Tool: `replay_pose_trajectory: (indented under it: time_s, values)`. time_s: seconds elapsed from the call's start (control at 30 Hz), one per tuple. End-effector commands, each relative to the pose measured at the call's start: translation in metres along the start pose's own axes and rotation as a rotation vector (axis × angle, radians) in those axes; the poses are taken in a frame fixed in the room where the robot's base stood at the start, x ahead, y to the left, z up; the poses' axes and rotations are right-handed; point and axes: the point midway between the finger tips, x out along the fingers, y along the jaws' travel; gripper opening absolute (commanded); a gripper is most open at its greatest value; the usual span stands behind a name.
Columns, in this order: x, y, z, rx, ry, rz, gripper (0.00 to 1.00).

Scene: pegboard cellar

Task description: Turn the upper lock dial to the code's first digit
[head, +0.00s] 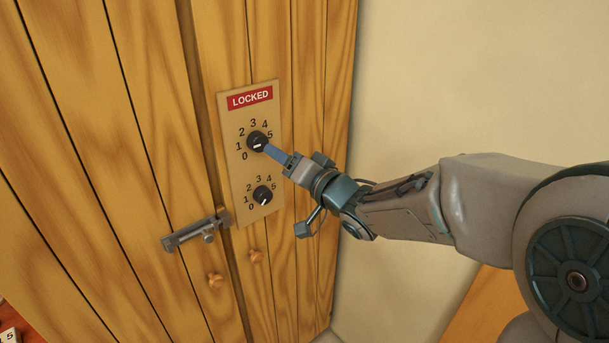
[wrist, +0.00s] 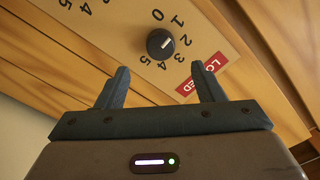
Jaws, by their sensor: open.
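The upper lock dial (head: 257,141) is a black knob with a white mark, ringed by the digits 0 to 5, on a tan plate (head: 239,177) under a red "LOCKED" sign (head: 250,98). Its mark seems to point toward 0. In the wrist view the dial (wrist: 160,43) lies just beyond the fingertips, centred between them. My gripper (wrist: 162,72) is open and empty. In the head view its blue finger (head: 275,153) reaches the dial's right edge; I cannot tell whether it touches.
A lower dial (head: 262,195) sits below on the same plate. A grey latch (head: 197,231) and wooden knobs (head: 215,281) are on the cupboard doors below. A small white piece with a 5 (head: 8,337) shows at the lower left. A plain wall (head: 430,80) stands at right.

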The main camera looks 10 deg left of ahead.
Motion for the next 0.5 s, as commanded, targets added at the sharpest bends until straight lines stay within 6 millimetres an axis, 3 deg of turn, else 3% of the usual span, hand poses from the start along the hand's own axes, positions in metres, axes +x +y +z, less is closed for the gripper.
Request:
replay_pose_trajectory:
  time_s: [0.2,0.5]
  values:
    - [-0.037,0.001,0.000,-0.002,0.002,0.002,0.62]
    - [-0.059,0.000,0.000,0.000,0.000,0.000,0.62]
